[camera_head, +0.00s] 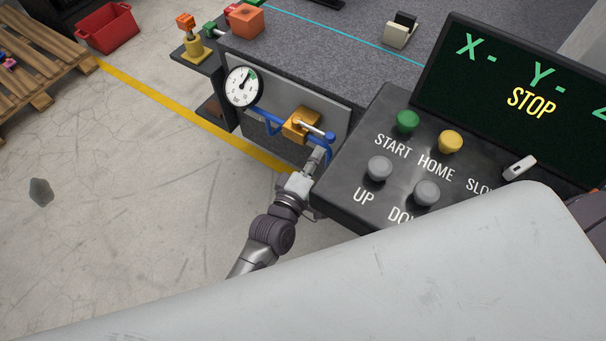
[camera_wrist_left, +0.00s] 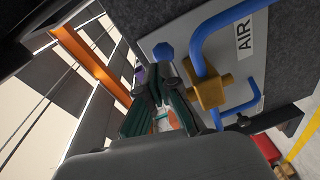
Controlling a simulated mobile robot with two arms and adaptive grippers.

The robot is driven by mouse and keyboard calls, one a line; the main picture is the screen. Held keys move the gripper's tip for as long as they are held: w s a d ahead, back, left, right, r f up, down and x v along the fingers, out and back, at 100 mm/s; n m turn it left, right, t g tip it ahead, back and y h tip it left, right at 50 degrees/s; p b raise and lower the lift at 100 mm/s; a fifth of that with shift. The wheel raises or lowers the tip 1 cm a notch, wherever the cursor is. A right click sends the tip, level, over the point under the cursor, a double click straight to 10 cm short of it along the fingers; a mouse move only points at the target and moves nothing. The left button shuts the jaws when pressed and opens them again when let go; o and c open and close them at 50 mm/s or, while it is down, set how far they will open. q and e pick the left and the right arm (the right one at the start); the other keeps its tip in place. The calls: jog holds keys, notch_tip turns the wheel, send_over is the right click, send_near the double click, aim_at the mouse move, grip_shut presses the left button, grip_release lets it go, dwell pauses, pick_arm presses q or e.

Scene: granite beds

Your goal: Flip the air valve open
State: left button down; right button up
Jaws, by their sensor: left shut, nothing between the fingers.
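The air valve has a brass-yellow body (camera_head: 302,124) on a blue pipe (camera_head: 262,116), fixed to the front panel of a granite bed. Its lever (camera_head: 316,129) is a silver bar pointing right, with a blue end. My left gripper (camera_head: 319,156) is just below the lever's blue end, beside the pipe's downward bend. In the left wrist view, its dark fingers (camera_wrist_left: 160,84) are shut with nothing held, left of the valve body (camera_wrist_left: 210,93) and below the blue lever end (camera_wrist_left: 163,52). I cannot tell whether they touch the lever. My right gripper is not in view.
A pressure gauge (camera_head: 243,87) sits left of the valve. A control console (camera_head: 350,183) with knobs and a screen stands close right of my left gripper. The floor (camera_head: 130,190) on the left is mostly clear. A red crate (camera_head: 107,27) and a pallet (camera_head: 35,60) stand behind.

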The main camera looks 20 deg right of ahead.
pick_arm(q)
jog(key=v, duration=0.9)
jog(key=shift+w+a+f, duration=0.2)
